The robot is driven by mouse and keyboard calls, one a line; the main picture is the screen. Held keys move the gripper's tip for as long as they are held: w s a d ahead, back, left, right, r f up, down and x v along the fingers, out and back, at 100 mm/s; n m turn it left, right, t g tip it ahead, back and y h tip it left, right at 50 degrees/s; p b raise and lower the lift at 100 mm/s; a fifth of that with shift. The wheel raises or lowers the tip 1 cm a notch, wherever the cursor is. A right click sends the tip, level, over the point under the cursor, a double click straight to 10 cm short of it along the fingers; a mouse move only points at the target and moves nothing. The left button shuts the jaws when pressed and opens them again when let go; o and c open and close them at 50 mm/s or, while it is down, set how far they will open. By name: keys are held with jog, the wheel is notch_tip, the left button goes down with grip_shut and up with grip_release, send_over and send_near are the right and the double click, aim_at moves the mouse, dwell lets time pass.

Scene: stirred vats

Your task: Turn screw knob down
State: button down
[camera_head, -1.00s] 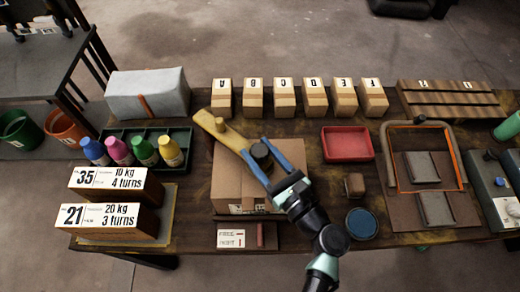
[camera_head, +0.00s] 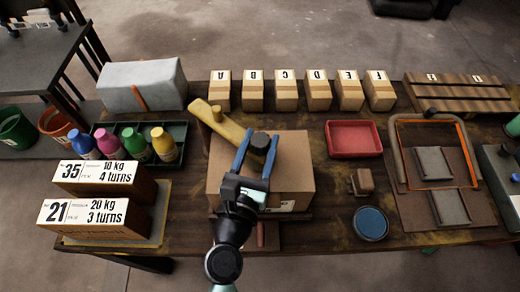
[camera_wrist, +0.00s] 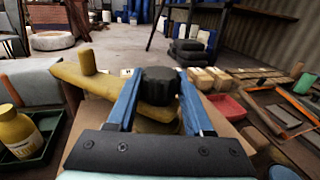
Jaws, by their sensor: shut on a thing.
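The black screw knob (camera_head: 261,144) sits at the near end of a yellow clamp arm (camera_head: 222,121), over a cardboard box (camera_head: 295,170). In the wrist view the ribbed knob (camera_wrist: 160,84) stands upright in the middle, with the yellow arm (camera_wrist: 82,77) running off to the left. My gripper (camera_head: 259,138) comes from the near side, with one blue finger on each side of the knob. It is shut on the knob. The knob's underside and the screw below it are hidden.
Several coloured bottles stand in a green tray (camera_head: 178,131). A red tray (camera_head: 353,138), a blue round lid (camera_head: 371,223) and a clamp frame (camera_head: 397,150) lie right. Several lettered boxes line the back.

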jog(key=m+g+h+b, duration=0.1)
jog(key=m+h, duration=0.1)
jog(key=h, duration=0.1)
jog(key=m+g+h+b, duration=0.1)
jog(key=m+g+h, duration=0.1)
jog(key=h, duration=0.1)
jog(key=shift+w+a+r+m, duration=0.1)
jog(key=shift+w+a+m, duration=0.1)
jog(key=shift+m, duration=0.1)
jog(key=shift+s+m+g+h+b, duration=0.1)
jog(key=shift+m+g+h+b, duration=0.35)
jog(key=shift+m+g+h, duration=0.85)
jog(key=shift+d+g+h, duration=0.15)
jog(key=shift+g+h, duration=0.25)
jog(key=shift+g, duration=0.1)
jog(key=shift+c, duration=1.5)
grip_release()
jog(key=b+v, duration=0.1)
jog(key=v, duration=1.2)
jog(key=shift+b, duration=0.35)
